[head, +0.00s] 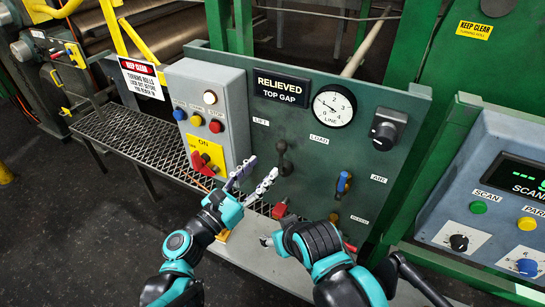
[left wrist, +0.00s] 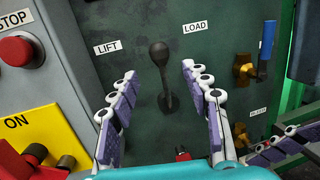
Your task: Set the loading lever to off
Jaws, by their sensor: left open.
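The loading lever (head: 283,158) is a dark lever with a round knob on the green panel, between the LIFT and LOAD labels. In the left wrist view the lever (left wrist: 161,72) stands nearly upright, its knob a little left of its base. My left gripper (head: 260,172) is open, just in front and to the left of the lever in the head view. In the wrist view its two purple-padded fingers are on either side of the lever, with gaps. My right gripper (left wrist: 288,146) shows partly at the right edge of the wrist view; its jaw opening is unclear.
A sign (head: 283,87) reads RELIEVED TOP GAP, beside a round gauge (head: 334,106). A blue-handled valve (head: 342,184) is right of the lever, and a red handle (head: 280,210) is below. The grey box (head: 205,80) with buttons and a red switch is close on the left.

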